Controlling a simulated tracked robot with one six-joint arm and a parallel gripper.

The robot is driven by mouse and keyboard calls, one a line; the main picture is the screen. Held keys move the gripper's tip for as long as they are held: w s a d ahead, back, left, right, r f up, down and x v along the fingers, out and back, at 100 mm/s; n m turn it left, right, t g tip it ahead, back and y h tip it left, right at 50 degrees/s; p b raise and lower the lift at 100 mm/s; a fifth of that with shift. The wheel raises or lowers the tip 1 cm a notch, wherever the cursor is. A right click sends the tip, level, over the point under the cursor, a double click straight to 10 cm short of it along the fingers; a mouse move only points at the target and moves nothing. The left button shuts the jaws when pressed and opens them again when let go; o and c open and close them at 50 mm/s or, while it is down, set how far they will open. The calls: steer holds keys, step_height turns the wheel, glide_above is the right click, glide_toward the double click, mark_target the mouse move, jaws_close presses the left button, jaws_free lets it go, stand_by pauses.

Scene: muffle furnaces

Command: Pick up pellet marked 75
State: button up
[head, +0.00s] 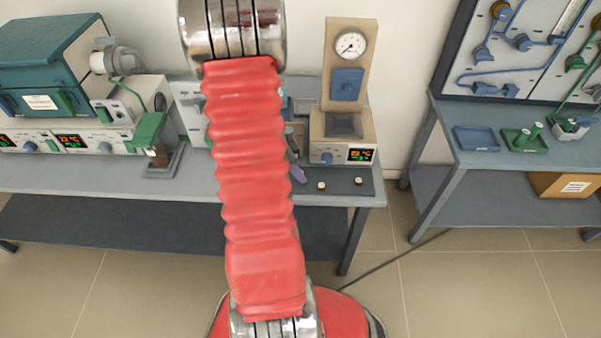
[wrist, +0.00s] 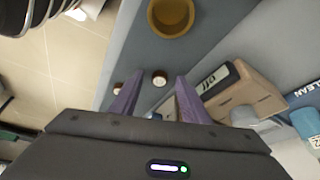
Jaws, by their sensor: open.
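Two small round pellets with pale tops and dark sides lie on the grey bench: one pellet (head: 321,185) near the front and another (head: 358,180) to its right. In the wrist view one pellet (wrist: 160,78) shows between and beyond my fingertips, and another (wrist: 118,88) sits left of the left finger. No number is readable on them, so I cannot tell which is marked 75. My gripper (wrist: 158,75) is open, with two purple fingers and nothing seen held. In the head view one purple finger (head: 297,172) shows beside the red arm sleeve, left of the pellets.
A beige instrument (head: 342,130) with a gauge and display stands behind the pellets. A brown round dish (wrist: 172,18) shows in the wrist view. Furnaces (head: 60,80) fill the bench's left. The bench's front edge is close to the pellets. A second table (head: 500,150) stands right.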

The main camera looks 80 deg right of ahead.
steer(key=shift+c, duration=0.2)
jaws_close()
stand_by(0.4)
steer(key=shift+r, duration=0.1)
step_height(320, 180, up, 10)
stand_by(0.6)
steer(key=shift+w, duration=0.1)
stand_by(0.4)
